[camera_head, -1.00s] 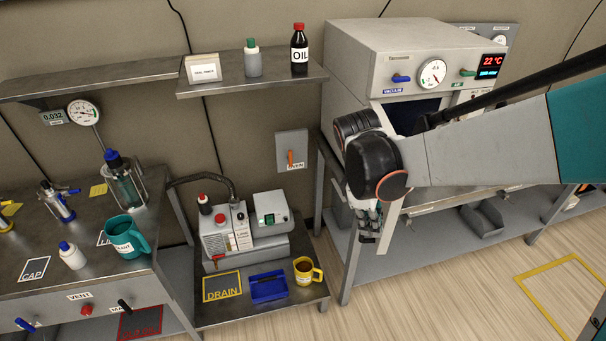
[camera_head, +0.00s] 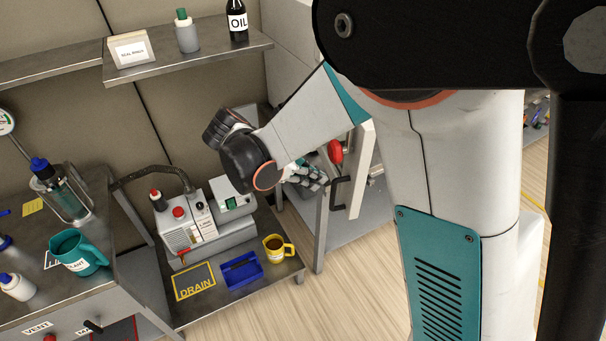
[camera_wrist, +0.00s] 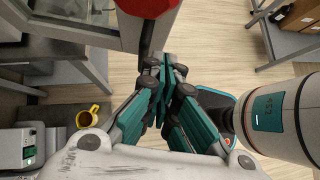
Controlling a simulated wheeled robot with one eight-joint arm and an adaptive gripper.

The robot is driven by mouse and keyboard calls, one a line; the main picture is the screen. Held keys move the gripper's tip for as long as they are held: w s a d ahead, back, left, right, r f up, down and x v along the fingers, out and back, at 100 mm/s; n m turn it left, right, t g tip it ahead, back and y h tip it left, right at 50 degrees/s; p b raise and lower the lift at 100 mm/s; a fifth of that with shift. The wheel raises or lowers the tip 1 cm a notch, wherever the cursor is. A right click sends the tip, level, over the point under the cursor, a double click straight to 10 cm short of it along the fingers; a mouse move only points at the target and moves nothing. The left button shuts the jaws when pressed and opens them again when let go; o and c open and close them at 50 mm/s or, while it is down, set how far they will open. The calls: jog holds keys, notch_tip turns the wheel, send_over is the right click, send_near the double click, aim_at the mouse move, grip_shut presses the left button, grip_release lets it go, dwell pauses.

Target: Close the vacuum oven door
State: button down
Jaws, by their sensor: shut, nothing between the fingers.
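The vacuum oven's light grey body (camera_head: 290,40) shows only in part at the upper middle of the head view; my arm hides most of it. The oven door (camera_head: 362,170) stands swung open and is seen nearly edge-on. It carries a black bar handle (camera_head: 338,193) and a red knob (camera_head: 335,152). My gripper (camera_head: 318,178) is shut and empty, just left of the handle; whether it touches cannot be told. In the wrist view, my gripper (camera_wrist: 165,72) points toward the top, with the red knob (camera_wrist: 150,8) close beyond the fingertips.
A lower bench at left holds a pump (camera_head: 190,225), a blue tray (camera_head: 242,270) and a yellow mug (camera_head: 278,248). A shelf (camera_head: 190,62) with bottles hangs above. The teal jug (camera_head: 80,252) stands on the left bench. Wooden floor at the front is clear.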

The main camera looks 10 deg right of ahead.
aim_at(336, 182)
jog(key=d+f, duration=0.1)
jog(key=d, duration=0.1)
jog(key=d+f+b, duration=0.1)
jog(key=d, duration=0.3)
jog(key=shift+w+f, duration=0.15)
jog(key=shift+f, duration=0.25)
jog(key=shift+d+b, duration=0.3)
jog(key=shift+d, duration=0.1)
